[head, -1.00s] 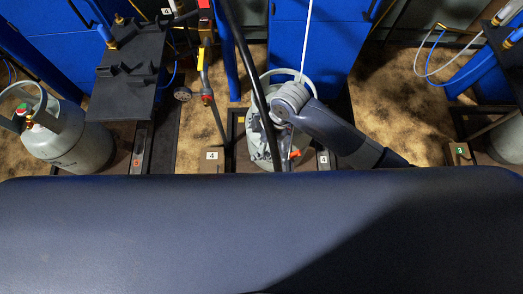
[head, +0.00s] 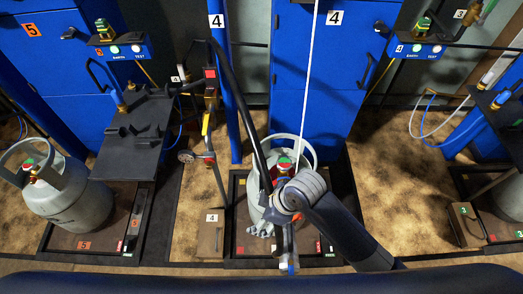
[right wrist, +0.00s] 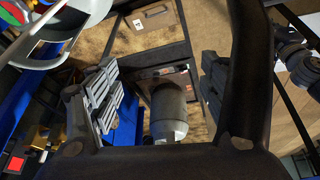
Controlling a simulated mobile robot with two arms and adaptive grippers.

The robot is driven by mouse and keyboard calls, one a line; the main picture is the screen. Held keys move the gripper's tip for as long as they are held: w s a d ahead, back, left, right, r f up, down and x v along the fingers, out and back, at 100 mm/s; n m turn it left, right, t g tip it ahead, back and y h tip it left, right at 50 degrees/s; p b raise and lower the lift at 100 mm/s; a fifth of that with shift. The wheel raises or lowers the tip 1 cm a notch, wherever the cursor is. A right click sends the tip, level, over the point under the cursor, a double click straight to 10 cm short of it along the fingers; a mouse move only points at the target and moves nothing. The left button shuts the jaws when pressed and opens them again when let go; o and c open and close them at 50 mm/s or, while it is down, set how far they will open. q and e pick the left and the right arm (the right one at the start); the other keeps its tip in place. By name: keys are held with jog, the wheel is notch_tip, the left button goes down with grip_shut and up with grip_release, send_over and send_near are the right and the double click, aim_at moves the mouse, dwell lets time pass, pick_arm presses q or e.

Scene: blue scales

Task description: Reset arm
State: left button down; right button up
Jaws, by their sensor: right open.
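My right arm comes in from the lower right in the head view. Its gripper (head: 284,238) hangs in front of the grey gas cylinder (head: 257,187) at station 4, and the wrist covers part of that cylinder. In the right wrist view the two ribbed finger pads of the right gripper (right wrist: 155,91) stand wide apart with nothing held between them. A cylinder's collar and red-green valve (right wrist: 40,8) show at the top left there, outside the fingers. My left gripper is not in view.
Another grey cylinder (head: 72,203) stands on the left at station 5. A black hose (head: 243,100) and a white rod (head: 307,80) run close to the right wrist. Blue cabinets (head: 318,85) stand behind. Open floor (head: 400,185) lies to the right.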

jog(key=s+d+r+m+t+h, duration=0.1)
jog(key=s+d+r+m, duration=0.2)
jog(key=d, duration=0.4)
jog(key=s+d+m+h, duration=0.2)
jog(key=s+d+m, duration=0.2)
jog(key=d+m, duration=0.2)
jog(key=s+d+r+m+t+h, duration=0.1)
jog(key=s+d+r+m, duration=0.2)
jog(key=d, duration=0.4)
notch_tip(320, 180, down, 27)
jog(key=s+g, duration=0.1)
jog(key=s+d+f+g, duration=0.1)
jog(key=s+d+f, duration=0.1)
jog(key=s+f, duration=1.4)
jog(key=shift+s+d+f+m+g, duration=0.3)
jog(key=shift+s+d, duration=0.1)
jog(key=shift+s, duration=0.25)
